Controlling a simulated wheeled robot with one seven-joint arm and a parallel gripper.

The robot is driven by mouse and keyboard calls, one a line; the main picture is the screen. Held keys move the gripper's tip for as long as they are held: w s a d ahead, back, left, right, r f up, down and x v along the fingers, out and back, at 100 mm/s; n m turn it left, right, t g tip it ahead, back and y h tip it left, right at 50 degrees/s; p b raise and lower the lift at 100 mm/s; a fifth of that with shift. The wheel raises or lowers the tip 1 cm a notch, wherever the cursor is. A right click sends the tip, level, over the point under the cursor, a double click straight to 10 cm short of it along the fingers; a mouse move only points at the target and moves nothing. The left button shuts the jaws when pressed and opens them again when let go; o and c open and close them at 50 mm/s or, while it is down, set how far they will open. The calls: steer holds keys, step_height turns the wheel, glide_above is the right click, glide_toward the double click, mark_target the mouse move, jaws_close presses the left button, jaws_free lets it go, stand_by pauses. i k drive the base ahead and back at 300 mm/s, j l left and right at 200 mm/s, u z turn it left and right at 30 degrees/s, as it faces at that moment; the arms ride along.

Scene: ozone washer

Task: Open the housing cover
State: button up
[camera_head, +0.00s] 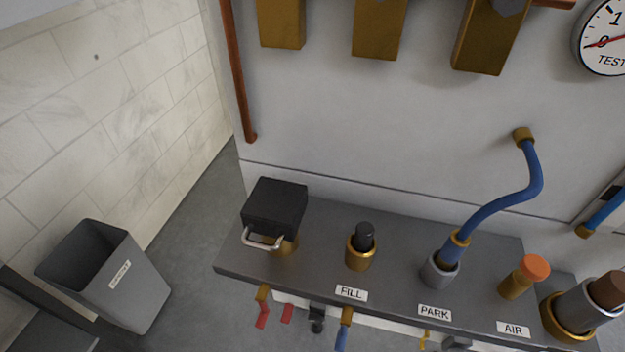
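A black box-shaped cover (275,203) with a silver handle (262,240) on its front sits at the left end of the dark grey shelf (320,219). It looks like the housing cover, and it appears closed. A brass-coloured part (286,247) shows just beneath it. Whatever is under the cover is hidden. My gripper does not show in this view.
Right of the cover stand a black-topped brass fitting (360,249), a blue hose (490,213) in a PARK socket, and an orange-capped fitting (524,276). Red and blue handles hang below the shelf. A grey bin (105,275) stands at left, with bare floor between.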

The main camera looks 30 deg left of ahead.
mark_target(275, 208)
steer(key=k+j+u, duration=0.6)
steer(key=k+j, duration=0.15)
steer(key=j, duration=0.25)
